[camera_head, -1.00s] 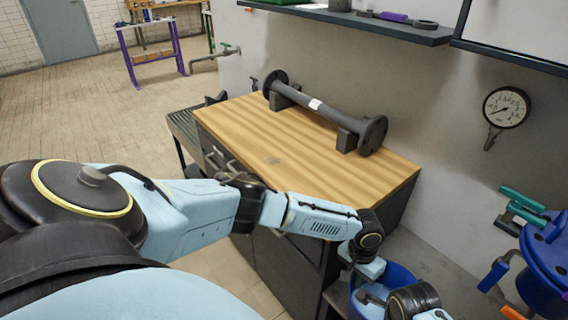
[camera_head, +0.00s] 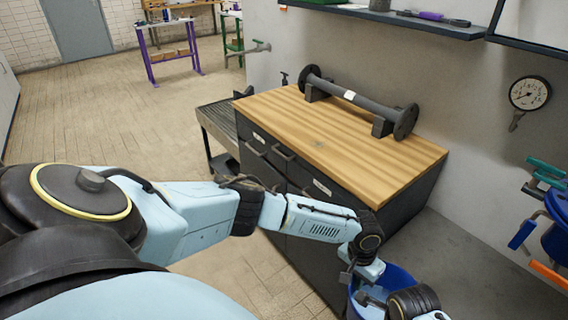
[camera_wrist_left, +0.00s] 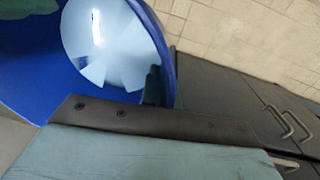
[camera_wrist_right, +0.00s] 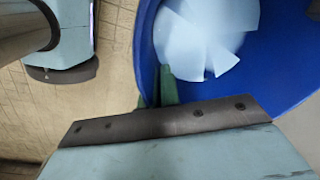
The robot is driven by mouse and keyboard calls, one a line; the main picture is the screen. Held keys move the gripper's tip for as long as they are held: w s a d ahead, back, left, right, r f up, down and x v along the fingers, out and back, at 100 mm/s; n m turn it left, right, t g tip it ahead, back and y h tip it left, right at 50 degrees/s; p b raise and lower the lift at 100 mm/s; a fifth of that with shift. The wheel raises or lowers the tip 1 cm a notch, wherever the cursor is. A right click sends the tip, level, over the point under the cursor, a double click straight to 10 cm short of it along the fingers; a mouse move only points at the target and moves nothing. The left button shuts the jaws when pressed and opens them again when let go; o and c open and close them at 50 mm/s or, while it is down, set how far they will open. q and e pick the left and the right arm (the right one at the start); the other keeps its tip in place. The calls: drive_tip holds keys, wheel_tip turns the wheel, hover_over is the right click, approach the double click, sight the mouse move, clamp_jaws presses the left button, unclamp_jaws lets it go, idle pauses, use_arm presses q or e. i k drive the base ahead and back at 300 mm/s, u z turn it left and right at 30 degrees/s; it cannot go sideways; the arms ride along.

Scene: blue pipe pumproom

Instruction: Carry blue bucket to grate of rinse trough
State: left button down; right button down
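The blue bucket (camera_head: 397,274) is at the lower right of the head view, partly hidden by my arms. A pale, round surface shows inside it. My left gripper (camera_wrist_left: 160,88) is shut on the bucket's rim, with a green finger inside the wall. My right gripper (camera_wrist_right: 158,90) is shut on another part of the rim, one green finger inside and one outside. In the head view my left gripper (camera_head: 362,276) is at the bucket's left side.
The wooden-topped bench (camera_head: 340,150) with drawers carries a flanged pipe (camera_head: 355,100) on blocks. A grey ledge (camera_head: 470,265) runs along the wall at right, near blue equipment (camera_head: 555,235). Open tiled floor (camera_head: 110,115) lies left of the bench; a purple-legged table (camera_head: 170,45) stands far back.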

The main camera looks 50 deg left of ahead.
sight(226, 112)
drive_tip(key=u, duration=2.65)
drive_tip(key=i, duration=4.4)
drive_tip(key=z, duration=0.05)
